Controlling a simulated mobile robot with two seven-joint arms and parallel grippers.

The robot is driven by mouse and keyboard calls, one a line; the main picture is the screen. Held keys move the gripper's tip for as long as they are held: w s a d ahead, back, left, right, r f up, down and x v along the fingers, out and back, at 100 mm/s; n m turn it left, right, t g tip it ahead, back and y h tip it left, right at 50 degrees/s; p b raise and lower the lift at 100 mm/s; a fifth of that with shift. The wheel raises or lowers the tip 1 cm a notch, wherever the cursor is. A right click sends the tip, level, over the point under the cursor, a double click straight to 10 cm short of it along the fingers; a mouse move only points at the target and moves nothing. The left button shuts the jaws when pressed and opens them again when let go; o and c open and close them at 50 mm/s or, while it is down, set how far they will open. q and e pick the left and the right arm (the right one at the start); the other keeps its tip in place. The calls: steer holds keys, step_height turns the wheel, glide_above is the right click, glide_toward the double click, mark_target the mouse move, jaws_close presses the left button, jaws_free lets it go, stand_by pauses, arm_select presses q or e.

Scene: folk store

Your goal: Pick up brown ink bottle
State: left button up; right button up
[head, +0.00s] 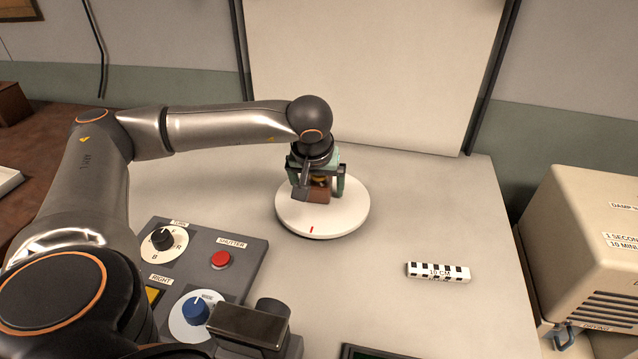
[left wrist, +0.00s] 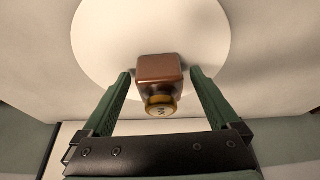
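The brown ink bottle (head: 320,193) stands on a round white turntable (head: 345,223) with a red mark at its front edge. In the left wrist view the bottle (left wrist: 160,72) shows a brown square body and a yellowish cap. My left gripper (head: 322,190) is lowered over the bottle and partly hides it in the head view. Its green fingers (left wrist: 160,90) are spread on either side of the bottle, with a visible gap on both sides. My right gripper does not show.
A grey control panel (head: 250,250) with knobs and a red shutter button (head: 221,260) stands front left. A checkered scale block (head: 438,272) lies right of the turntable. A beige box (head: 585,250) stands far right. A pale backdrop (head: 370,70) rises behind. The table between is clear.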

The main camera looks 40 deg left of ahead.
arm_select(q)
jaws_close()
stand_by(0.6)
steer(key=shift+r, duration=0.1)
